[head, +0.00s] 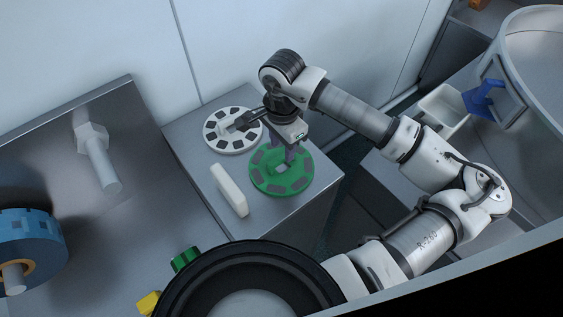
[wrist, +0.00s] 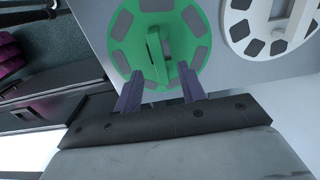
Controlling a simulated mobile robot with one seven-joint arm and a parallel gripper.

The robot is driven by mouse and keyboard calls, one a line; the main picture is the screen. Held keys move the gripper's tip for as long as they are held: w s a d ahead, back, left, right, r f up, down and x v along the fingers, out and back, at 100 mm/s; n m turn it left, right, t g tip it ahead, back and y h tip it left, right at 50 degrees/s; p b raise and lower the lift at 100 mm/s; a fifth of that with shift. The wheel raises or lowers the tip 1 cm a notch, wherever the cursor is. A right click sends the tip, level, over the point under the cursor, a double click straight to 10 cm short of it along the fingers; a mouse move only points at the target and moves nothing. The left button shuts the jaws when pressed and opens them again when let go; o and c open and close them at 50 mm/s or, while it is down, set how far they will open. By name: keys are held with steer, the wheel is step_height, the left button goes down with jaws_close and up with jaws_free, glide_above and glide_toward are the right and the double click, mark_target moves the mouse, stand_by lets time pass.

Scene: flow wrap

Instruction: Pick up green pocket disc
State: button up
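The green pocket disc (head: 281,179) lies flat on the metal cabinet top in the head view, with dark pockets around its rim. In the wrist view the green disc (wrist: 181,42) fills the upper middle, with a raised green handle (wrist: 154,52) at its centre. The exact gap between fingertips and handle is hard to tell.
A white pocket disc (head: 213,137) lies just behind and left of the green one. The cabinet's right edge (head: 322,195) is close to the green disc. A blue spool (head: 30,245) is at far left.

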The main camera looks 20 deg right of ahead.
steer(key=shift+a+f+p, duration=0.1)
steer(key=shift+f+p, duration=0.35)
steer(key=shift+f, duration=1.2)
jaws_close()
